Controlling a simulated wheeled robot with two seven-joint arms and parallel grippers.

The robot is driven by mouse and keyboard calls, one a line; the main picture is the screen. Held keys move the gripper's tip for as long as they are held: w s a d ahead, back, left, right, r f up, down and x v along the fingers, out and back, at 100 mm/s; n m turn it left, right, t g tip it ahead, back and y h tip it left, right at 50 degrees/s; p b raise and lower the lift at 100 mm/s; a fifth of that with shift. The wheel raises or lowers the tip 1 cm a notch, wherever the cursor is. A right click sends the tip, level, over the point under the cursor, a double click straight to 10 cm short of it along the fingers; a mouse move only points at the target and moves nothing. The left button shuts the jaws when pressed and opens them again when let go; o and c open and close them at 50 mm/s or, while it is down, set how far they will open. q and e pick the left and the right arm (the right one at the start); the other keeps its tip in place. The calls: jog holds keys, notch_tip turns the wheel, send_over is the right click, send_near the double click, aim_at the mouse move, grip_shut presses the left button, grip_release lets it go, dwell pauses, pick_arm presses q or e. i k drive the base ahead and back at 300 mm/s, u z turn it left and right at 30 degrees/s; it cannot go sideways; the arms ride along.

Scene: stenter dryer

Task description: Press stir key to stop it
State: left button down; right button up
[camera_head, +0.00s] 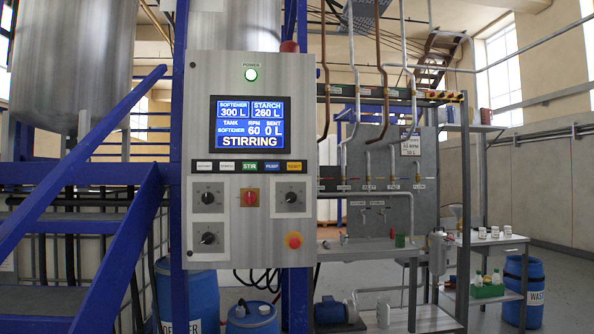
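The grey control panel (225,95) stands upright ahead, left of the middle of the view. Its blue screen (247,126) reads softener 300 L, starch 260 L, tank softener, RPM 60, sent 0 L and STIRRING. The green stir key (250,167) is in the row of keys under the screen, between a pale key on its left and the blue pump key (272,167) on its right. The green power lamp (251,74) above the screen is lit. Neither of my grippers is in view.
A blue stair rail (75,215) rises at the left. Pipes and a side table (497,240) stand at the right. Blue drums (187,290) stand below the panel.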

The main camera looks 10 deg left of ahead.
aim_at(246, 166)
jog(key=z, duration=0.1)
jog(key=i, duration=1.05)
jog(key=u, duration=0.5)
jog(key=i, duration=0.6)
jog(key=u, duration=0.25)
